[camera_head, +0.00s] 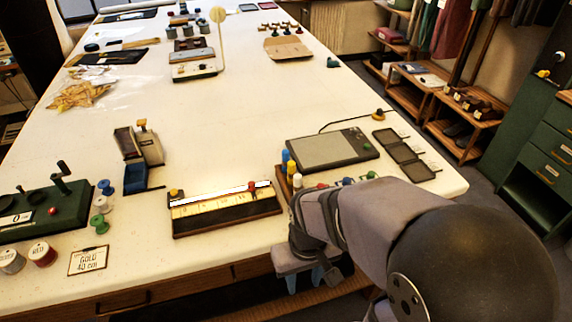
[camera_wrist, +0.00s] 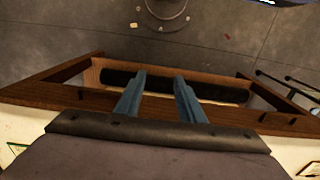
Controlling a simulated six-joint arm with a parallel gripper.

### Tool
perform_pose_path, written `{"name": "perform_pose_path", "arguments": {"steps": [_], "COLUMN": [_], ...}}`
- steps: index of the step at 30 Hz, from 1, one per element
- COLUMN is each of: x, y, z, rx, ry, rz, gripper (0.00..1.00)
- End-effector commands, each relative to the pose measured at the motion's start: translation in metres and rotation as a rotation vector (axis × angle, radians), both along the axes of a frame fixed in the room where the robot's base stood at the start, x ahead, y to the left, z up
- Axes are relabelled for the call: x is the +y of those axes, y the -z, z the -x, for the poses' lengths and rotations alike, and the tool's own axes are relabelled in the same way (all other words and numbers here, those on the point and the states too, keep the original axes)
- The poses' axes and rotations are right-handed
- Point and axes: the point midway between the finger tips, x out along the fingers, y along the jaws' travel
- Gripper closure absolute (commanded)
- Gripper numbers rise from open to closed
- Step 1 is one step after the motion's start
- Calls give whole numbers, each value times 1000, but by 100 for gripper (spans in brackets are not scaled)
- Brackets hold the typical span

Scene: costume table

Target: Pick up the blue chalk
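The blue chalk (camera_head: 285,159) stands upright at the back of a small wooden holder (camera_head: 281,187) on the front right part of the table. A yellow chalk (camera_head: 291,168) and a white piece (camera_head: 297,181) stand in front of it. My gripper (camera_head: 305,282) hangs just off the table's front edge, nearer the camera than the chalk and apart from it. In the wrist view its two blue fingers (camera_wrist: 159,75) are apart with nothing between them. The chalk is not seen in the wrist view. My arm hides part of the holder's surroundings.
A ruler board (camera_head: 224,211) lies left of the holder. A grey tablet (camera_head: 330,150) lies behind it and a dark folding case (camera_head: 404,153) to the right. A wooden shelf frame (camera_wrist: 85,85) runs below my fingers. The table's middle is clear.

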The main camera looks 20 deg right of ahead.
Motion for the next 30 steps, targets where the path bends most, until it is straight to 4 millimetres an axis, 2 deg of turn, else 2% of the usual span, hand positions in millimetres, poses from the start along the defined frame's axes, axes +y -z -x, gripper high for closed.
{"name": "perform_pose_path", "arguments": {"steps": [12,17,20,23,30], "x": [0,2,4,8,15], "y": [0,-3,-10,-21,-56], "z": [0,-15,-40,-78,-193], "rx": [0,-17,-45,-90,-222], "ry": [1,28,72,141,348], "rz": [0,-11,-30,-62,-183], "gripper": [62,62,62,62,62]}}
